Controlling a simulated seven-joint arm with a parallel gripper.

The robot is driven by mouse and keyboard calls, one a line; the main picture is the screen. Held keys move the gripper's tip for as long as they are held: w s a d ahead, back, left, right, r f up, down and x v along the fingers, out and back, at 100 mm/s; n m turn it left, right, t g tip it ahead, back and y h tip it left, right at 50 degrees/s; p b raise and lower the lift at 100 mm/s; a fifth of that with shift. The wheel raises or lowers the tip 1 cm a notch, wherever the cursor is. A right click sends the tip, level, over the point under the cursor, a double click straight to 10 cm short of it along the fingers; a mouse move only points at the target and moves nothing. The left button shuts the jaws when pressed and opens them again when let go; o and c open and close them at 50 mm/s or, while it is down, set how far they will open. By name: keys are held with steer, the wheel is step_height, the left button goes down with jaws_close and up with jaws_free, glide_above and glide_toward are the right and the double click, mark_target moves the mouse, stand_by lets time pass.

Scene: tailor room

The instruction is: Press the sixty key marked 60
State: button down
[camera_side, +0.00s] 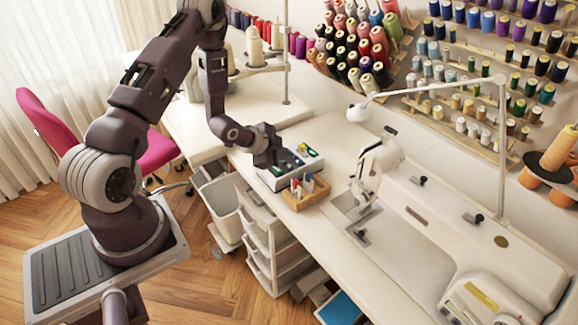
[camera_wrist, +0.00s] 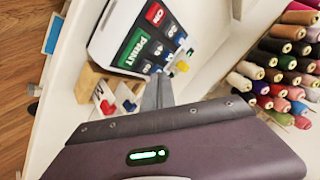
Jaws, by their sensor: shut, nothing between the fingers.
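A light-coloured device with a dark key panel (camera_wrist: 112,42) fills the upper left of the wrist view; it also shows on the bench in the side view (camera_side: 309,165). Its panel has a green PRINT key (camera_wrist: 133,47), a red ON key (camera_wrist: 155,13) and several small dark and blue keys (camera_wrist: 158,48). The small keys' marks are too small to read surely, so I cannot tell which is the sixty key. My gripper (camera_wrist: 158,90) is shut and empty, with its fingertips close to the panel's lower edge. I cannot tell whether they touch it. In the side view my gripper (camera_side: 274,163) partly covers the device.
A wooden box (camera_side: 306,194) with small items stands right beside the device, near my fingers. A white sewing machine (camera_side: 430,215) stands to the right. Thread spools (camera_side: 355,40) fill racks on the wall behind. White drawers (camera_side: 268,235) stand below the bench front.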

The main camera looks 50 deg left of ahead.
step_height(320, 180, up, 5)
stand_by(0.7)
stand_by(0.3)
step_height(320, 180, up, 9)
steer(key=n+y, duration=0.1)
glide_above(286, 169)
steer(key=d, duration=0.3)
steer(key=s+d+r+n+g, duration=0.25)
steer(key=s+d+r, duration=0.25)
steer(key=s+r, duration=0.3)
steer(key=s+d+r+n, duration=0.1)
steer(key=s+d+r, duration=0.1)
steer(key=s, duration=0.4)
steer(key=s+d+r+n+h, duration=0.1)
steer(key=s+d+r+n, duration=0.1)
steer(key=s+d, duration=0.3)
steer(key=s+d+r+n+g+h, duration=0.1)
steer(key=s+d+r, duration=0.2)
steer(key=s, duration=0.5)
steer(key=shift+s+d, duration=0.2)
steer(key=shift+d, duration=0.3)
